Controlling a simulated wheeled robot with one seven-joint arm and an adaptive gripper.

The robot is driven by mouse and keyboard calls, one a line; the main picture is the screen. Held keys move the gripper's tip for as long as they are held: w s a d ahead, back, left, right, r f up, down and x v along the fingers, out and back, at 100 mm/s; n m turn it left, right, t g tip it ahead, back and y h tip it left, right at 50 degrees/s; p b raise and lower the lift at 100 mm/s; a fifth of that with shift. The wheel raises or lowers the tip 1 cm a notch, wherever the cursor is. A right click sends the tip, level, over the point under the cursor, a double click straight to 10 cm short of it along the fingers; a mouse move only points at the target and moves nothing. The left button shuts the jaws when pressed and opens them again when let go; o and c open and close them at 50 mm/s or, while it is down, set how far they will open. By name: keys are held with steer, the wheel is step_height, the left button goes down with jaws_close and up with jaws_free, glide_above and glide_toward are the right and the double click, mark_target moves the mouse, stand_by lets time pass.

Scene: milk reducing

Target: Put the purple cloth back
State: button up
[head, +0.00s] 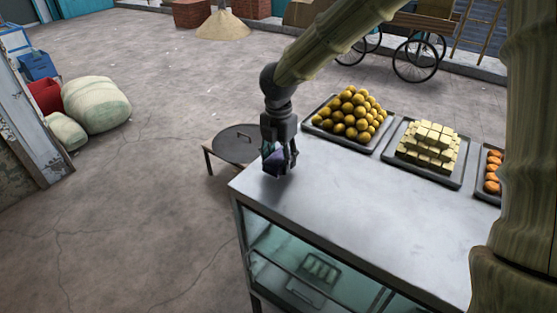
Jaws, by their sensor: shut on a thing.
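My gripper (279,165) hangs down over the far left corner of the metal counter (335,195). It is shut on the purple cloth (274,160), a small dark purple bundle that shows between the fingers. The fingers hide part of the cloth. The cloth is at or just above the counter top; I cannot tell whether it touches.
A tray of round yellow sweets (351,112), a tray of stacked pale blocks (428,146) and a tray of orange pieces (493,172) line the counter's far side. A low round dark-topped stand (238,142) is beyond the left corner. The counter's middle is clear.

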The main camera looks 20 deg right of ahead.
mark_target(278, 158)
step_height(278, 158, down, 2)
steer(key=shift+w+f+p, duration=0.1)
steer(key=shift+w+p, duration=0.05)
steer(key=shift+p, duration=0.2)
steer(key=o, duration=1)
steer(key=shift+f, duration=0.1)
step_height(278, 158, up, 12)
steer(key=b, duration=0.3)
steer(key=shift+a, duration=0.1)
